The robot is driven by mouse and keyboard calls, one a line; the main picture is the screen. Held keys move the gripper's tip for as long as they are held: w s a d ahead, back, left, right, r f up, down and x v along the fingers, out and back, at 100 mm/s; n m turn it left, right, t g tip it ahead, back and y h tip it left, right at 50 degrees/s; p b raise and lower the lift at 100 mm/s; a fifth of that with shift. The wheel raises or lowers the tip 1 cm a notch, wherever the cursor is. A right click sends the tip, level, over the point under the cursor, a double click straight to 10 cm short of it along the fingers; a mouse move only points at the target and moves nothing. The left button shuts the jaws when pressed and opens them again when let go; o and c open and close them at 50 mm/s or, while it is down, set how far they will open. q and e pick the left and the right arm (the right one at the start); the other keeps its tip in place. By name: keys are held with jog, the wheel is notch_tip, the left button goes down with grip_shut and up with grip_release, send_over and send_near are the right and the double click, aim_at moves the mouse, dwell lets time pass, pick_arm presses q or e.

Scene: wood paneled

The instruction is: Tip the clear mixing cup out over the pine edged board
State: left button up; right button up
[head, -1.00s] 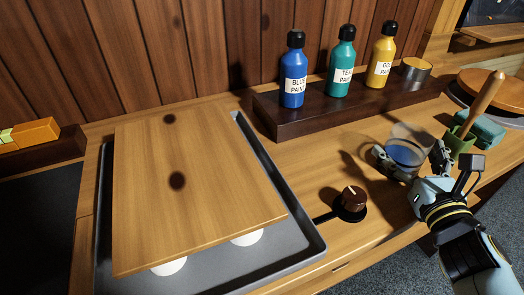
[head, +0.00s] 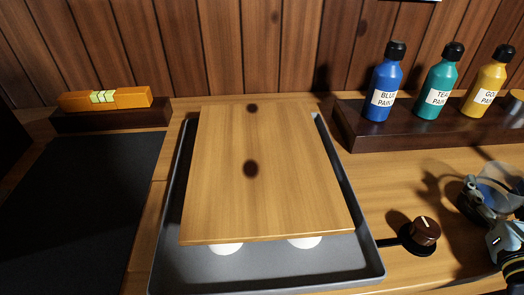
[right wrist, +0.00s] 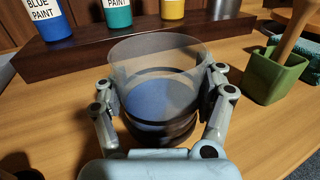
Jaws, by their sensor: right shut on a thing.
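The clear mixing cup (right wrist: 160,70) stands upright between the fingers of my right gripper (right wrist: 163,108), with blue paint inside. In the head view the cup (head: 500,182) is at the right edge, and my right gripper (head: 492,205) is shut around it. The pine edged board (head: 268,190) is a flat wooden panel with two dark knots. It rests on white round supports above a grey tray, well to the left of the cup. My left gripper is not in view.
The grey tray (head: 370,268) surrounds the board. A brown knob (head: 425,231) stands between tray and right gripper. Blue (head: 385,85), teal (head: 437,85) and gold (head: 487,83) paint bottles stand on a dark shelf behind. A green pot (right wrist: 274,76) is right of the cup. An orange level (head: 105,99) lies at left.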

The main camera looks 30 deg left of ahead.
aim_at(516, 171)
notch_tip(516, 171, up, 5)
jog(key=p, duration=0.4)
jog(key=o, duration=0.7)
jog(key=c, duration=1.1)
notch_tip(516, 171, up, 6)
jog(key=p, duration=0.6)
jog(key=shift+r, duration=0.1)
jog(key=shift+f, duration=0.2)
